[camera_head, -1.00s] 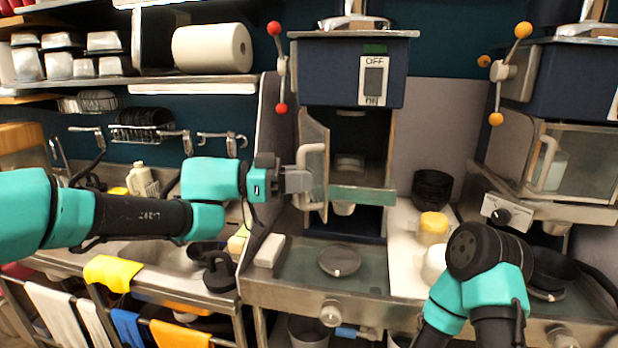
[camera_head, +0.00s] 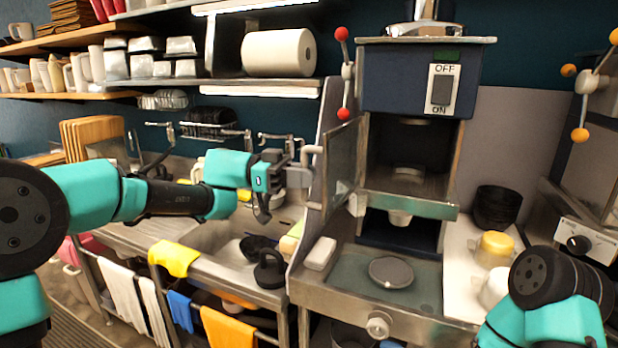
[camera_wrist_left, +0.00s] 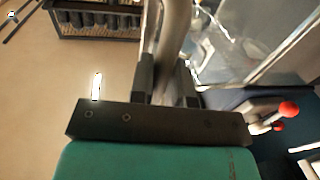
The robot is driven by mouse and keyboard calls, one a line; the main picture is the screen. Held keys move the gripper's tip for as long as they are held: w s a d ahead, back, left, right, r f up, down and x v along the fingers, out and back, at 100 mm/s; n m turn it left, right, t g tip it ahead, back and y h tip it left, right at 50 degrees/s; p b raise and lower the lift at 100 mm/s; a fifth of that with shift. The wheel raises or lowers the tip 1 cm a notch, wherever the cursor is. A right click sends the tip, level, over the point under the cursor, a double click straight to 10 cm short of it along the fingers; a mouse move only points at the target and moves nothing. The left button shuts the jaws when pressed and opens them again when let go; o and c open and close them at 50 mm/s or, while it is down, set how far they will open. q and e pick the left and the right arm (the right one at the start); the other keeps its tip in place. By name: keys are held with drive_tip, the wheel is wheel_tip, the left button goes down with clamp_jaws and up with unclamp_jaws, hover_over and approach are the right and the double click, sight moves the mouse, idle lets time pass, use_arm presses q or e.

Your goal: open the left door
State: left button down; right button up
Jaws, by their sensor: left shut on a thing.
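The left door (camera_head: 343,165) is a framed glass panel on the left side of the blue machine (camera_head: 412,78). It stands swung out to the left, and the bay behind it is exposed. My left gripper (camera_head: 300,177) is shut on the door's pale, curved handle (camera_head: 311,152). In the left wrist view the handle (camera_wrist_left: 176,30) runs between the two dark fingers of the gripper (camera_wrist_left: 167,82), with the glass door (camera_wrist_left: 262,40) to the right. Part of the handle is hidden by the fingers. My right arm shows at the lower right, but its gripper is not in view.
A lever with red knobs (camera_head: 343,72) stands just above the door. A sink (camera_head: 235,232) and a hanging rail lie behind and below my left arm. A grey disc (camera_head: 391,272) lies on the machine's tray. Black bowls (camera_head: 497,207) stand to the right.

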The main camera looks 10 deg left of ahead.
use_arm(q)
drive_tip(key=shift+r, duration=0.1)
drive_tip(key=c, duration=1.1)
unclamp_jaws()
drive_tip(key=shift+w+d, duration=0.1)
drive_tip(key=w+a, duration=0.2)
drive_tip(key=a, duration=1.5)
drive_tip(key=shift+w+a, duration=0.15)
